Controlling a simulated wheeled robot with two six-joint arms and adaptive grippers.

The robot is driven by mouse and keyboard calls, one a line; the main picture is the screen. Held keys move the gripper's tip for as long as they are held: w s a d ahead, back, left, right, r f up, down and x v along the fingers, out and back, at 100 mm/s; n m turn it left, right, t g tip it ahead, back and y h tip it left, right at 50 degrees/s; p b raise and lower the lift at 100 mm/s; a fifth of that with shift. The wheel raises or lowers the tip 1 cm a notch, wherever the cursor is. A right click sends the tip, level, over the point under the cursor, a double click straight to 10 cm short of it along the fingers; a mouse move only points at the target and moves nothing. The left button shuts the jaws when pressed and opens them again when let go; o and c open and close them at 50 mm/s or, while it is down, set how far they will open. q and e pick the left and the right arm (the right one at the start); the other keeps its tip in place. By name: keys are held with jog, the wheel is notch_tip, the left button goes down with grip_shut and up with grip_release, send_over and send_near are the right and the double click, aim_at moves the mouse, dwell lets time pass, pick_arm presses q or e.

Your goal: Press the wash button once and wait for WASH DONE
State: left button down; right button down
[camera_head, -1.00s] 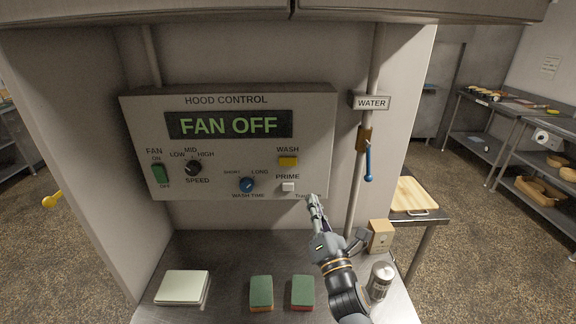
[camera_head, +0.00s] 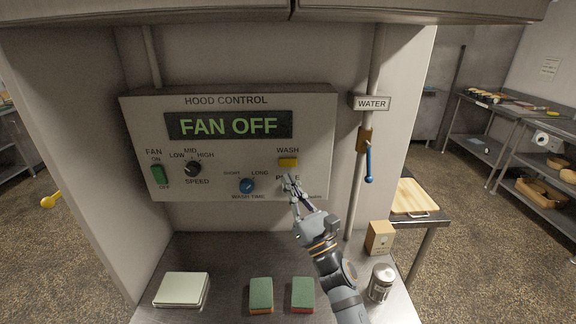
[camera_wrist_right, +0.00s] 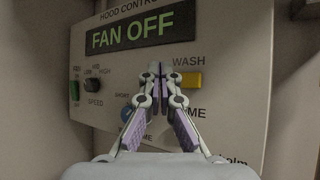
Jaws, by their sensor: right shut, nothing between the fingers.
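The hood control panel (camera_head: 220,105) is on the wall, and its display (camera_head: 228,125) reads FAN OFF. The yellow wash button (camera_head: 288,162) sits under the WASH label at the panel's right; it also shows in the right wrist view (camera_wrist_right: 191,79). My right gripper (camera_head: 291,179) is shut and empty, its fingertips just below the wash button in the head view, in front of the PRIME label and hiding the white prime button. In the right wrist view the fingertips (camera_wrist_right: 160,66) appear just left of the wash button. Contact cannot be told. My left gripper is not in view.
The green fan switch (camera_head: 158,174), black speed knob (camera_head: 193,168) and blue wash time knob (camera_head: 247,185) are on the panel. A blue water lever (camera_head: 369,164) hangs at right. Two sponges (camera_head: 261,293), a box (camera_head: 380,237) and a metal canister (camera_head: 380,282) stand on the counter below.

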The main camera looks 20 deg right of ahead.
aim_at(285, 159)
jog(key=shift+w+d+b, duration=0.25)
jog(key=shift+w, duration=0.55)
jog(key=shift+w+d+b, duration=0.2)
jog(key=shift+w+b, duration=0.05)
jog(key=shift+w, duration=0.6)
jog(key=shift+w+d+b, duration=0.25)
jog(key=shift+w, duration=0.55)
jog(key=shift+w+d+b, duration=0.1)
jog(key=shift+w+b, duration=0.25)
jog(key=shift+w, duration=0.05)
jog(key=shift+w+d+b, duration=0.15)
jog(key=shift+w+b, duration=0.15)
jog(key=shift+w, duration=0.1)
jog(key=shift+s, duration=0.1)
dwell(0.3)
jog(key=shift+s+a, duration=0.3)
jog(key=shift+s, duration=0.45)
